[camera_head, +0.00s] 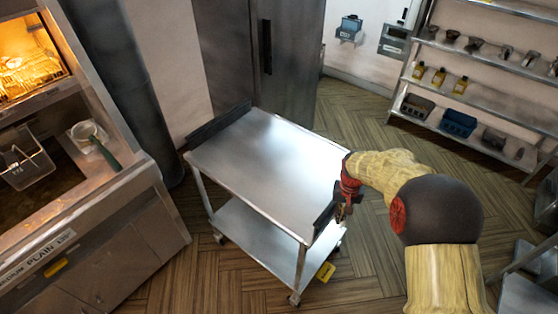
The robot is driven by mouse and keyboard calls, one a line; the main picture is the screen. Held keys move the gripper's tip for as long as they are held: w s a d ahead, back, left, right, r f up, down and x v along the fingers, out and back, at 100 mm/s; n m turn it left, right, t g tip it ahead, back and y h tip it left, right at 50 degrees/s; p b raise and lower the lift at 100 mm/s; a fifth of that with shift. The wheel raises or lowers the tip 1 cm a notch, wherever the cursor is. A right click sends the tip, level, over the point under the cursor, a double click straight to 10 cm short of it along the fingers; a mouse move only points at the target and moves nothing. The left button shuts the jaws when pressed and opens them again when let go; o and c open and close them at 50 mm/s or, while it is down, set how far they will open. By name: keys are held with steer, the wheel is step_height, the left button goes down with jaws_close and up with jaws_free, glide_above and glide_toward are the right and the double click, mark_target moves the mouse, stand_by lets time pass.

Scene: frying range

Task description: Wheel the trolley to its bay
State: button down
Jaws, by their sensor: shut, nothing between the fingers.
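The trolley (265,160) is a two-tier steel cart on castors, standing in the middle of the floor. It has a dark raised bar at its far left end and another dark bar (325,218) at its near right end. Its lower shelf (250,235) is bare, and the top is empty. My gripper (341,211) is at the trolley's right end, beside the near dark bar. Its fingers look shut and are partly hidden by my wrist; I cannot tell whether they touch the bar. No bay marking is clear in view.
A tall steel cabinet (285,60) stands close behind the trolley. A fryer counter (90,225) with a basket (25,170) is at the left. A wall rack (470,85) with bottles and bins is at the right. A yellow tag (326,271) shows by the trolley's lower right. Wooden floor is open between trolley and rack.

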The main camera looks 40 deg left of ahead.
steer(key=a, duration=1.5)
steer(key=shift+a+b, duration=0.3)
steer(key=shift+a, duration=0.05)
steer(key=shift+d, duration=0.1)
